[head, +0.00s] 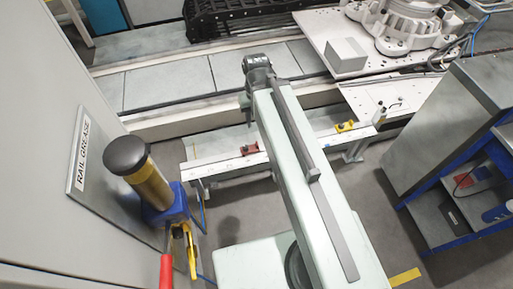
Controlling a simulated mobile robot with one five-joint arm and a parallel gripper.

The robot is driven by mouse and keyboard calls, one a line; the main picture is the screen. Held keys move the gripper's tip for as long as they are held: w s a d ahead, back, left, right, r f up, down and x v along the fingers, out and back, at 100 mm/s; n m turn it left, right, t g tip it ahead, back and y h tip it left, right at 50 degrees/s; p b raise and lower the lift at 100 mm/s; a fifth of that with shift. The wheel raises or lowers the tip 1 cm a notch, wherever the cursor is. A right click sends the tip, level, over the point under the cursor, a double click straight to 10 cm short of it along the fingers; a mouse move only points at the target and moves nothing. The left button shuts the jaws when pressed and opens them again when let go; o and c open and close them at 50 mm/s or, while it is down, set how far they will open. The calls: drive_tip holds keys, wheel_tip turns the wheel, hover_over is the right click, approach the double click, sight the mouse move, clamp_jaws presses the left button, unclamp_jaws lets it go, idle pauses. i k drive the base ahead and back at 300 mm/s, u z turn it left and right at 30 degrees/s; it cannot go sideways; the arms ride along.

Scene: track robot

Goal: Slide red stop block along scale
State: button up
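The red stop block (250,148) sits on a narrow pale rail, the scale (220,161), left of my arm. A yellow block (346,127) sits on the same rail, right of my arm. My arm rises from the bottom centre and crosses in front of the rail, hiding its middle part. A dark joint is at the arm's upper end, with a small dark part below it on the left. My gripper's fingers cannot be made out and seem hidden behind the arm. Any marks on the scale are too small to read.
A yellow grease cylinder with a black cap (127,155) stands at left, beside a panel reading "RAIL GREASE" (82,155). A grey cabinet with blue-edged shelves (450,130) is at right. A pale plate with a grey box (346,56) and a machine base lies behind the rail.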

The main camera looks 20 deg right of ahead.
sight(254, 147)
drive_tip(key=k, duration=0.9)
drive_tip(key=z, duration=1.85)
drive_tip(key=i, duration=1)
drive_tip(key=u, duration=3.25)
drive_tip(key=i, duration=1)
drive_tip(key=z, duration=0.05)
